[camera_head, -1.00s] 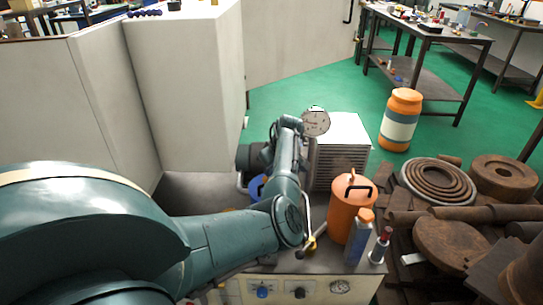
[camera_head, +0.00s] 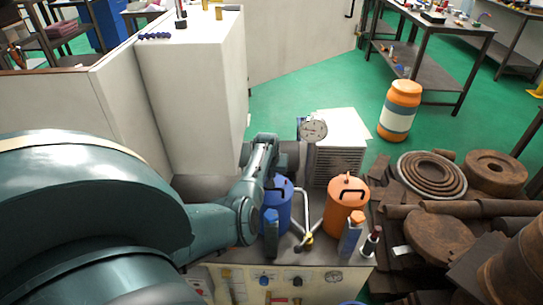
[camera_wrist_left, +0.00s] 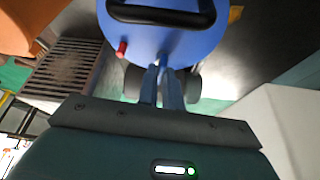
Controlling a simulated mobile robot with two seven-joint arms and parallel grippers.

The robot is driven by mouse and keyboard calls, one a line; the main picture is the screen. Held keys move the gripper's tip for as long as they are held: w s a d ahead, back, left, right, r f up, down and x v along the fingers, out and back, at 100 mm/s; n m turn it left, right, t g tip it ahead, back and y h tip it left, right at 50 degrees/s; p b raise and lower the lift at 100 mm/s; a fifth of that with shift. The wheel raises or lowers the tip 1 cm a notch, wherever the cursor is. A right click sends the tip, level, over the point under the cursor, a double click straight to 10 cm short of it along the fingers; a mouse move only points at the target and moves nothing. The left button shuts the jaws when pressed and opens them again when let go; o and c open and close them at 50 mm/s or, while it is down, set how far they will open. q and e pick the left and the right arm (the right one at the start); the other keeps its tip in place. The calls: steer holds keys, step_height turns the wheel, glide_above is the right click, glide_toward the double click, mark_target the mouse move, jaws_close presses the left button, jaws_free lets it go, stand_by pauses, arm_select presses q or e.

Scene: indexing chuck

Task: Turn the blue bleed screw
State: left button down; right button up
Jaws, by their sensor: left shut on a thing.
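A blue canister (camera_head: 279,207) with a black handle stands on the grey bench top, partly behind my left arm. Its blue lid fills the top of the left wrist view (camera_wrist_left: 165,38). My left gripper (camera_wrist_left: 163,66) reaches the lid's edge, its two fingers close together. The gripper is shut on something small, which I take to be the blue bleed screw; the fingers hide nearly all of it. My right gripper is in neither view.
A red knob (camera_wrist_left: 122,49) sits on the lid's edge, left of the fingers. An orange canister (camera_head: 347,208) stands right of the blue one, with bottles (camera_head: 350,235) before it. A dial gauge (camera_head: 312,128) and grilled box (camera_head: 340,158) stand behind. Rusty parts (camera_head: 440,240) crowd the right.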

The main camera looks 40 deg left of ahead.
arm_select(q)
steer(key=shift+m, duration=0.5)
steer(key=c, duration=1.6)
jaws_free()
steer(key=shift+o, duration=0.2)
steer(key=p+v, duration=0.1)
steer(key=v, duration=1.2)
steer(key=shift+a, duration=0.2)
steer(key=shift+s, duration=0.15)
